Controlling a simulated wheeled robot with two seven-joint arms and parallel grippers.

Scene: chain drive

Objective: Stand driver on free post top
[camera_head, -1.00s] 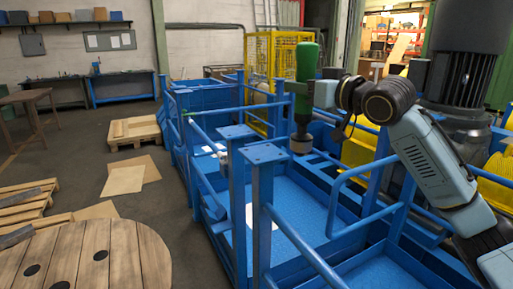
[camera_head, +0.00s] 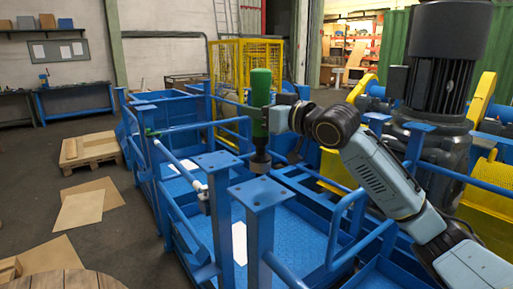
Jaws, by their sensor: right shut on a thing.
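The driver (camera_head: 260,103) is a green upright cylinder with a dark shaft and a wider brownish-grey foot (camera_head: 260,166). My right gripper (camera_head: 277,118) is shut on its side and holds it upright. Two blue posts with flat square top plates stand in front of me. The nearer post top (camera_head: 258,193) is bare and appears just below the driver's foot in the picture; I cannot tell the gap or depth between them. The other post top (camera_head: 217,161) is also bare, farther left. My left gripper is not in view.
Blue railings (camera_head: 347,205) surround a blue deck (camera_head: 300,230) with a white sheet (camera_head: 240,243). A big dark motor (camera_head: 440,80) stands at right beside yellow guards (camera_head: 487,185). A yellow cage (camera_head: 240,80) is behind. Pallets and cardboard (camera_head: 80,210) lie on the floor at left.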

